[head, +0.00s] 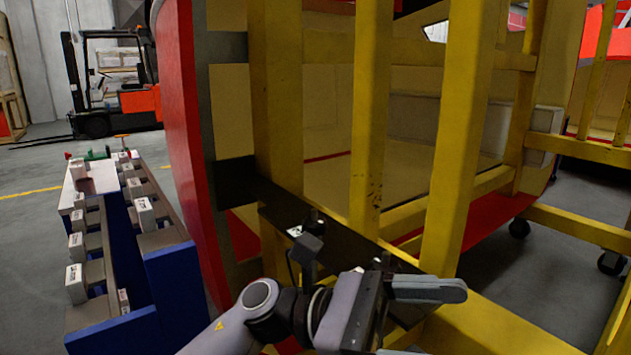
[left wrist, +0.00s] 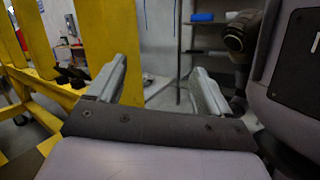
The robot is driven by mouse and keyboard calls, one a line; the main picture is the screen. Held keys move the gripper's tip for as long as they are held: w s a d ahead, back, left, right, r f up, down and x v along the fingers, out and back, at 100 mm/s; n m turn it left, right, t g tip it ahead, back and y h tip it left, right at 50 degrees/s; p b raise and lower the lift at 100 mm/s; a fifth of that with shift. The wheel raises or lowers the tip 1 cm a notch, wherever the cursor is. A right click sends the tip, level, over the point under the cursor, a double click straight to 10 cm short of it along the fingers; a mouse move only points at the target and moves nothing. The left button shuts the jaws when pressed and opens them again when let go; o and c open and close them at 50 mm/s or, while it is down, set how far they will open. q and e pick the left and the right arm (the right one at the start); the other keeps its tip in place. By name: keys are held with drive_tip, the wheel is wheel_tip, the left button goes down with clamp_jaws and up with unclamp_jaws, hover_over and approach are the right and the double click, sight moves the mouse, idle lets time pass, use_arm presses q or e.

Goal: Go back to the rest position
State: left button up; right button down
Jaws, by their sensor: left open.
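My left gripper (head: 428,318) is at the bottom of the head view, in front of the yellow frame. It points to the right. In the left wrist view my left gripper (left wrist: 163,92) shows two grey fingers spread apart with nothing between them. The lower finger is partly cut off by the bottom edge of the head view. My right gripper does not show in either view.
A yellow frame (head: 370,120) holds a nosecone with a red edge (head: 185,130), close to my left arm. A blue rack (head: 170,290) with white boxes stands at the left. A forklift (head: 110,85) is behind. A shelf (left wrist: 208,19) shows in the left wrist view.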

use_arm(q)
drive_tip(key=w+a+f+n+t+h, duration=0.2)
drive_tip(key=w+a+n+t, duration=0.15)
drive_tip(key=n+t, duration=0.6)
drive_tip(key=w+a+f+n+t+h, duration=0.3)
drive_tip(key=n+t, duration=0.4)
drive_tip(key=n, duration=0.6)
drive_tip(key=w+a+f+n+t+y+p, duration=0.1)
drive_tip(key=w+a+f+n+t+y, duration=0.1)
drive_tip(key=a+f+n+t+y, duration=0.6)
drive_tip(key=w+a+f+n+t+y, duration=0.25)
drive_tip(key=f+n+y, duration=0.2)
drive_tip(key=n, duration=0.75)
drive_tip(key=s+a+f+n+g+y, duration=0.4)
drive_tip(key=s+a+f+n, duration=0.3)
drive_tip(key=f, duration=0.4)
drive_tip(key=s+a+f+n+g+y, duration=0.4)
drive_tip(key=s+a+f+n, duration=0.3)
drive_tip(key=s+f+n, duration=0.2)
wheel_tip(320, 180, down, 3)
drive_tip(key=shift+s+a+r+y+p, duration=0.2)
drive_tip(key=shift+s+y+p, duration=0.15)
drive_tip(key=shift+s+y, duration=0.35)
drive_tip(key=shift+w+n, duration=0.1)
drive_tip(key=shift+n, duration=0.15)
